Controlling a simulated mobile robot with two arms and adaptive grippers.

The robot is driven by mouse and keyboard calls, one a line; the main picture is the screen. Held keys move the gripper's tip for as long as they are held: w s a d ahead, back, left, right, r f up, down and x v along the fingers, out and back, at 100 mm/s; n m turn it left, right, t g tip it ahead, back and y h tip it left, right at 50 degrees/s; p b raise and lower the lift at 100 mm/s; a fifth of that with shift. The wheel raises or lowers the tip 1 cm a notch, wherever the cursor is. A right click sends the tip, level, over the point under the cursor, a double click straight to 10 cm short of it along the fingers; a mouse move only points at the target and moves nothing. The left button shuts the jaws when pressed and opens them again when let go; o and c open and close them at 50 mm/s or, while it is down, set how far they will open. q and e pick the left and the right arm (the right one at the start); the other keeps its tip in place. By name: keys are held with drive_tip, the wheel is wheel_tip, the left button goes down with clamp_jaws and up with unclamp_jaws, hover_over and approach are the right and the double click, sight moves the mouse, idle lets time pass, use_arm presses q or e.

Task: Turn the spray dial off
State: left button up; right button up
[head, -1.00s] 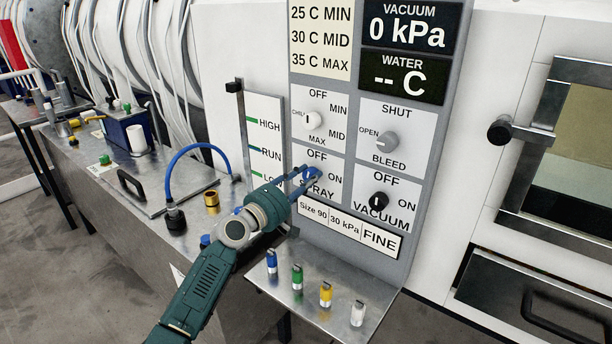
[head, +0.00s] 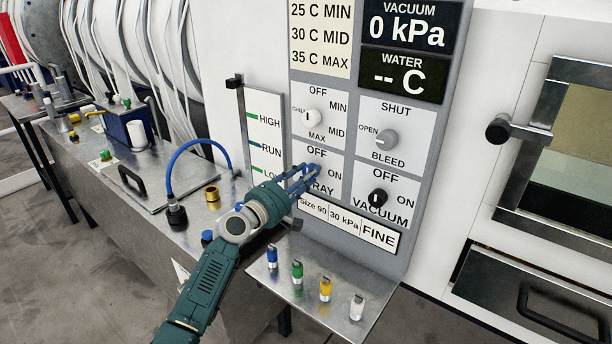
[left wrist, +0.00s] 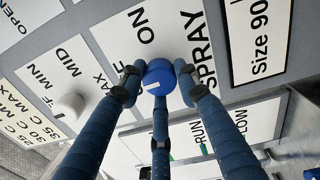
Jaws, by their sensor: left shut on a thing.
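The blue spray dial (left wrist: 160,76) is a round knob on the white SPRAY label, with a small pale mark near its lower edge in the left wrist view. My left gripper (left wrist: 159,86) has its three fingers closed around the knob. In the head view the left gripper (head: 308,176) reaches the panel from the lower left. There its fingers cover much of the dial and part of the word SPRAY. OFF is readable above the dial and ON to its right. The dial's exact pointing is hard to tell. My right gripper is not in view.
Close by are a white temperature dial (head: 312,118), a grey bleed dial (head: 386,140) and a black vacuum dial (head: 378,198). A metal shelf (head: 318,312) with several coloured pegs juts out below. A level gauge (head: 266,146) stands left of the dials.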

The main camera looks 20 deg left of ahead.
use_arm(q)
drive_tip(key=o, duration=0.9)
drive_tip(key=shift+s+d+f, duration=0.1)
drive_tip(key=shift+d+f, duration=0.15)
drive_tip(key=shift+f, duration=0.05)
drive_tip(key=shift+o, duration=1.2)
drive_tip(key=shift+r, duration=0.2)
drive_tip(key=v, duration=1.2)
